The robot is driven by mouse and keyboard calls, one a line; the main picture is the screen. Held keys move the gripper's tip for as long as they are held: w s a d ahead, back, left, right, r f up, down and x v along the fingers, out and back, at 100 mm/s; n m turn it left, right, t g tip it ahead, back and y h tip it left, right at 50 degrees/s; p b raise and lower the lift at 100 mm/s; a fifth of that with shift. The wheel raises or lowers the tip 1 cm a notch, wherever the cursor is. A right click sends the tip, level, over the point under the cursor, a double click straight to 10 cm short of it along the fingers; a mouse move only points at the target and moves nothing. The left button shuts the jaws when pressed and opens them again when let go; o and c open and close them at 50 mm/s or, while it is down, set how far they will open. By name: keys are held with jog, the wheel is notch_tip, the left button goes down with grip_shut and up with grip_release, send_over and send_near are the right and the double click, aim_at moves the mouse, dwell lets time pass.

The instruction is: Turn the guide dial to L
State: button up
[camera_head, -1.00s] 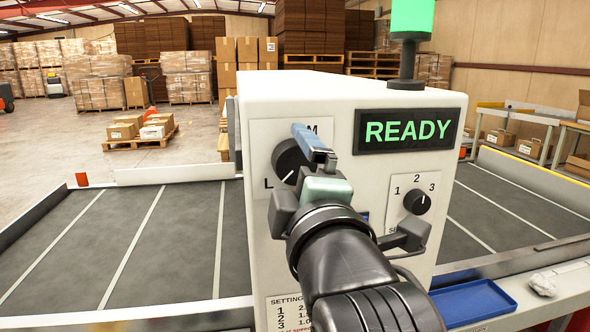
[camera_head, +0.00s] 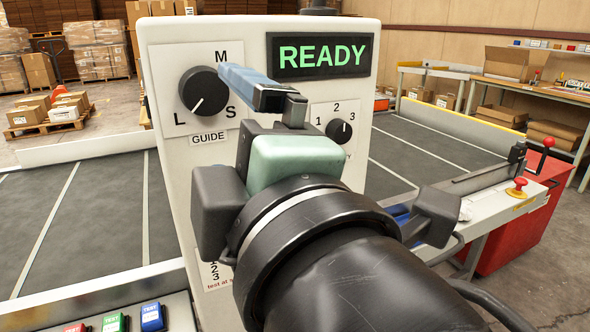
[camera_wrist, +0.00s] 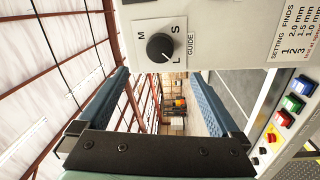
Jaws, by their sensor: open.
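The guide dial (camera_head: 204,91) is a round black knob with a white pointer line on the pale machine panel. Letters L, M and S stand around it, and a GUIDE label is below. The pointer aims down-left at L. The dial also shows in the wrist view (camera_wrist: 160,47), its pointer toward L. My gripper (camera_head: 240,82) has blue fingers and is just right of the dial in the head view, its fingers overlapping the panel. In the wrist view my gripper (camera_wrist: 148,75) is open and empty, with the dial beyond the fingertips, apart from them.
A smaller 1-2-3 dial (camera_head: 340,131) sits right of the guide dial, under the green READY display (camera_head: 320,56). Colored test buttons (camera_head: 114,322) are at the lower left. A red emergency button (camera_head: 517,187) stands at the right. Dark conveyor beds flank the machine.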

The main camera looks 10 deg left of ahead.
jog(key=b+v, duration=0.1)
jog(key=b, duration=0.2)
jog(key=shift+s+d+f, duration=0.1)
jog(key=shift+s, duration=0.2)
jog(key=s+d+r+m+t+h, duration=0.1)
jog(key=d+r+m+t+h, duration=0.35)
jog(key=m, duration=0.75)
jog(key=d+r+m+t+h, duration=0.2)
jog(key=d+m+t+h, duration=0.35)
jog(key=m, duration=0.55)
notch_tip(320, 180, up, 33)
jog(key=t+p, duration=0.1)
jog(key=p, duration=3.1)
jog(key=shift+a+t+h, duration=0.3)
jog(key=shift+a+t, duration=0.1)
jog(key=shift+a, duration=0.05)
